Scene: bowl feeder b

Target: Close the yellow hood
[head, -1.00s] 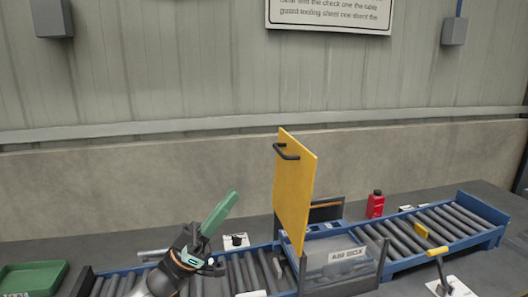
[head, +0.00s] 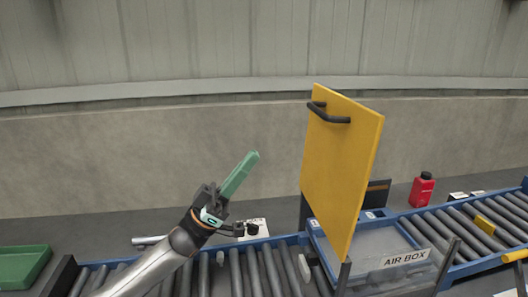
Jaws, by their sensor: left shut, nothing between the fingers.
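The yellow hood (head: 341,165) stands raised and nearly upright over the clear box labelled AIR BOX (head: 405,260). A black handle (head: 328,113) sits near the top of its face. My left gripper (head: 252,160), with green fingers, is shut and empty. It is left of the hood, apart from it, pointing up and to the right. My right gripper is not in view.
A blue roller conveyor (head: 240,272) runs left and right of the box. A red bottle (head: 422,190) stands behind it at right. A green tray (head: 22,265) is at far left.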

